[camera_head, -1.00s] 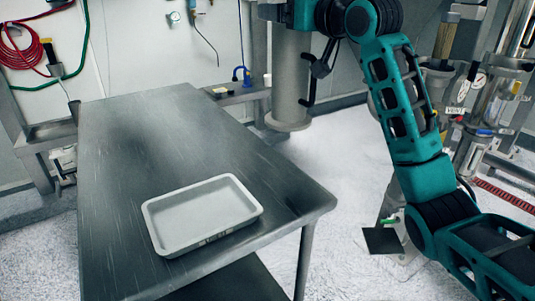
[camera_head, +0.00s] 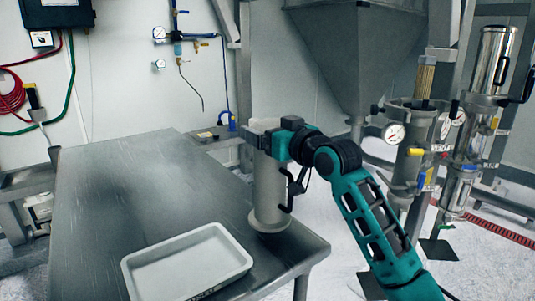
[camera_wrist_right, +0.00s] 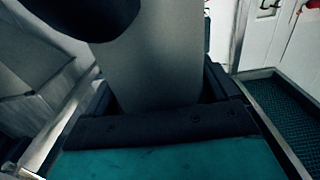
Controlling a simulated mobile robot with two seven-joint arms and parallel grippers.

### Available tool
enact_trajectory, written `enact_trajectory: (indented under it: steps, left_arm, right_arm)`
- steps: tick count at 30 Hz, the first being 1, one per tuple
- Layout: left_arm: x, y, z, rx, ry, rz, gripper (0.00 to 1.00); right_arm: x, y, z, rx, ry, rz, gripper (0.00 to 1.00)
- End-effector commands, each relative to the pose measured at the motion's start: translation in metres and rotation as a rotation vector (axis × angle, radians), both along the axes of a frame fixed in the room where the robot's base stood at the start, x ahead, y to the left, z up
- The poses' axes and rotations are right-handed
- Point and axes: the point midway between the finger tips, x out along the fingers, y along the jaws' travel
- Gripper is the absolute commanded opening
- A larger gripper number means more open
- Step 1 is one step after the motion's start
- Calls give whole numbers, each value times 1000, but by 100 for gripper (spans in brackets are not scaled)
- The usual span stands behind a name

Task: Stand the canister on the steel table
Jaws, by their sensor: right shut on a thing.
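The canister (camera_head: 268,190) is a tall grey cylinder with a dark side handle. In the head view it is upright at the right side of the steel table (camera_head: 120,190). Its lower end overlaps the tabletop near the right edge; I cannot tell whether it touches the surface. My right gripper (camera_head: 266,138) is shut on the canister's upper part. In the right wrist view the canister (camera_wrist_right: 150,75) fills the space between the dark fingers (camera_wrist_right: 158,108). My left gripper is in neither view.
A pale shallow tray (camera_head: 188,262) lies on the table's near part, left of the canister. The left and far tabletop is clear. A grey hopper (camera_head: 355,50) and steel columns with a gauge (camera_head: 394,133) stand behind and to the right.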

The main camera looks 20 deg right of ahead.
Motion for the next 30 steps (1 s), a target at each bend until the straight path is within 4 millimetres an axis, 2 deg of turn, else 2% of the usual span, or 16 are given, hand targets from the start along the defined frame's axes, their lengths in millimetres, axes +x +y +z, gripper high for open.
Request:
enact_trajectory:
  steps: [5,12,23,24,27,30]
  left_arm:
    - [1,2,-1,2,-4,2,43]
    - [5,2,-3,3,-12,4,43]
    - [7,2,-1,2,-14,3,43]
    - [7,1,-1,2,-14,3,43]
    - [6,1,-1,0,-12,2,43]
    - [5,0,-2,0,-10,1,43]
  right_arm:
    - [0,0,-8,1,-5,0,10]
    - [0,0,-42,1,-4,0,10]
    - [0,0,-46,1,-6,0,10]
    - [0,0,-48,0,0,0,92]
    - [0,0,-48,0,0,0,100]
    - [0,0,-48,0,0,0,100]
